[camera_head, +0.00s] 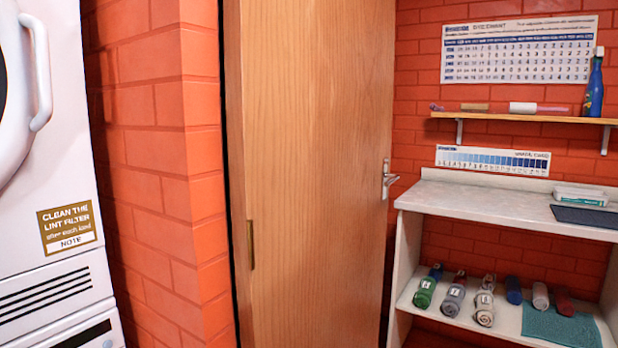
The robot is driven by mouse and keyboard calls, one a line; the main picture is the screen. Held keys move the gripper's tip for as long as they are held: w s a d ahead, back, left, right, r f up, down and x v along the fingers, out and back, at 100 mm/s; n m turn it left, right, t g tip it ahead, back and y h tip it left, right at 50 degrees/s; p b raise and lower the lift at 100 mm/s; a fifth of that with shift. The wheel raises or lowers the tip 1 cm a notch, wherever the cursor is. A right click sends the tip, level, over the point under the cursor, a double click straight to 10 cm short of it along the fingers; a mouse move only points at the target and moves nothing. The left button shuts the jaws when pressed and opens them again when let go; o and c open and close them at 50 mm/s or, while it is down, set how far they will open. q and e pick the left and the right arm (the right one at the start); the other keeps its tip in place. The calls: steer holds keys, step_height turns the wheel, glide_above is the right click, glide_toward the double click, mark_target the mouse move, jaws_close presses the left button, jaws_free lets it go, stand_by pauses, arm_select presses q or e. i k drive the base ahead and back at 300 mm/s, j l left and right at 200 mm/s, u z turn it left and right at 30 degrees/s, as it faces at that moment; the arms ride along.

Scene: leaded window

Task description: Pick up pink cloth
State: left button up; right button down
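I cannot make out a pink cloth for certain. On the wooden wall shelf, a white roll (523,107) has a thin pink part (553,109) sticking out to its right, which looks more like a handle than a cloth. On the lower shelf of the pale unit lies a flat teal cloth or mat (560,328). A small red rolled or bottle-like item (564,302) lies just behind it. Neither of my grippers is in view.
A wooden door (310,180) with a metal handle (388,180) stands shut in the middle. A white machine (45,190) is at the left.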

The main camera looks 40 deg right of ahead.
mark_target(433, 106)
steer(key=z, duration=1.95)
